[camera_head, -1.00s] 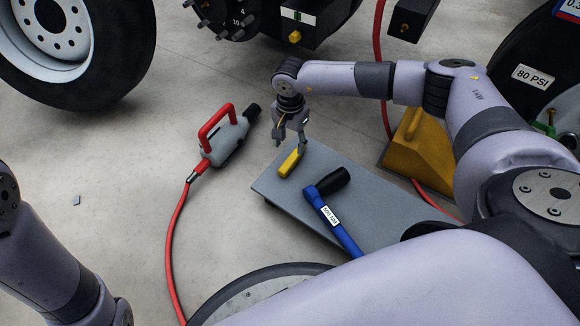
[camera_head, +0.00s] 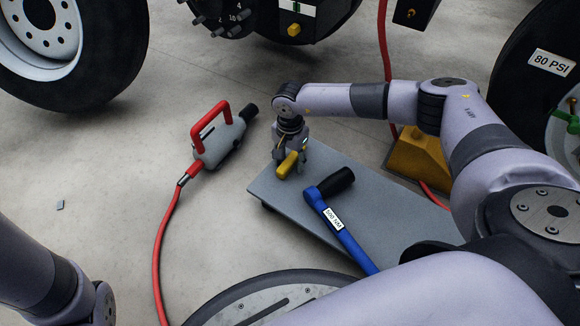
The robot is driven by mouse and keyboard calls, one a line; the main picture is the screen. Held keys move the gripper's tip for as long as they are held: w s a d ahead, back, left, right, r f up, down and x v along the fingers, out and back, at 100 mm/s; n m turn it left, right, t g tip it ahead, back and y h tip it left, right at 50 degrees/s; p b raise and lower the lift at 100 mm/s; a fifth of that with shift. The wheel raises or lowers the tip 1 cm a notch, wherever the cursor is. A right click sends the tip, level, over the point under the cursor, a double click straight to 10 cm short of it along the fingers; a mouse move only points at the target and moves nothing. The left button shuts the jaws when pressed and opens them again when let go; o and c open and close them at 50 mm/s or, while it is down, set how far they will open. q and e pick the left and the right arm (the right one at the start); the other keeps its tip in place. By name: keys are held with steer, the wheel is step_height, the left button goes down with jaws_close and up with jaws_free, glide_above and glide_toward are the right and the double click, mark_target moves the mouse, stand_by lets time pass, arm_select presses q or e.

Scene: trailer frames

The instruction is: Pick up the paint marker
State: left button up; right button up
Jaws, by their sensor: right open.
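The paint marker (camera_head: 287,165) is a short yellow stick lying at the far left end of a grey board (camera_head: 262,190). My right gripper (camera_head: 291,158) is right over it, pointing down, with its fingers open and around or just beside the marker. I cannot tell whether the fingers touch it. The gripper hides part of the marker's far end. My left arm shows at the lower left edge, but its gripper is out of view.
A grey tool with a red handle (camera_head: 217,141) and red hose stands on the floor to the left. A yellow wheel chock (camera_head: 420,158) and tires (camera_head: 100,75) stand behind.

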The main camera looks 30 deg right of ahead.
steer(key=shift+r, duration=0.1)
jaws_close()
stand_by(0.5)
